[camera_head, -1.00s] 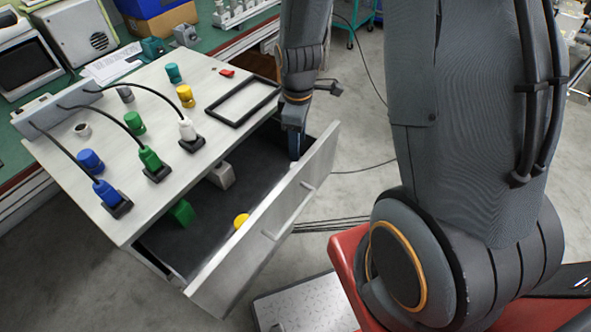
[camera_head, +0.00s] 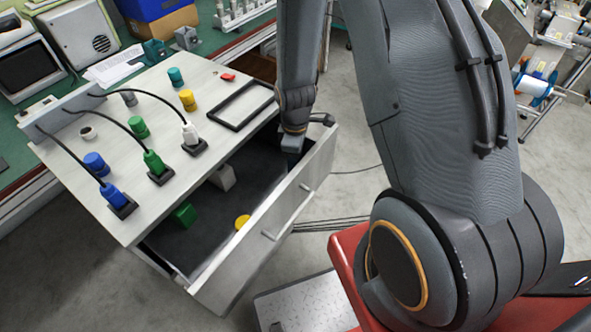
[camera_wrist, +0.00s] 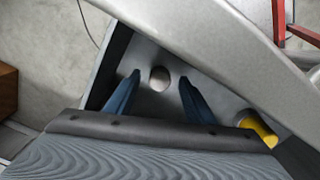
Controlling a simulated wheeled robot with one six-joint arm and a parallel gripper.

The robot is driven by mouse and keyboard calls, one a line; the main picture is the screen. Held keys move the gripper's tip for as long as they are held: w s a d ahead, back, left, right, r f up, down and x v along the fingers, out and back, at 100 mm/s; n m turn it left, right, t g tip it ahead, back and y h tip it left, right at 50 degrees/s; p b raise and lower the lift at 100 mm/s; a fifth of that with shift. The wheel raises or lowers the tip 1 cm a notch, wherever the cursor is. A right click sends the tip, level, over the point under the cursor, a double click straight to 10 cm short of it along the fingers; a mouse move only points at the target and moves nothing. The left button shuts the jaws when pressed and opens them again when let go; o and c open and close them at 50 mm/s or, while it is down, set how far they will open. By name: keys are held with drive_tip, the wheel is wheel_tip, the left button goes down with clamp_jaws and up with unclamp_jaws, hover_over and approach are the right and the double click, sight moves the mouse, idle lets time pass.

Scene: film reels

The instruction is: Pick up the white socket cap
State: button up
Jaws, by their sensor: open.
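A round, pale cap (camera_wrist: 159,79), which looks like the white socket cap, lies on the drawer floor in the wrist view. My gripper (camera_wrist: 160,84) is open, with its two blue fingertips on either side of the cap in that picture. I cannot tell the height left between fingertips and cap. In the head view my gripper (camera_head: 291,159) points down into the far right end of the open drawer (camera_head: 262,254). The cap is hidden there by the arm and drawer front.
A yellow cap (camera_head: 242,221), a green block (camera_head: 184,214) and a pale block (camera_head: 222,177) lie in the drawer. The drawer's front wall runs close beside my gripper. Colored caps, cabled plugs and a black frame (camera_head: 241,106) stand on the cabinet top.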

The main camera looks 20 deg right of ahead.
drive_tip(key=shift+c, duration=0.4)
drive_tip(key=c, duration=1.1)
drive_tip(key=shift+o, duration=0.2)
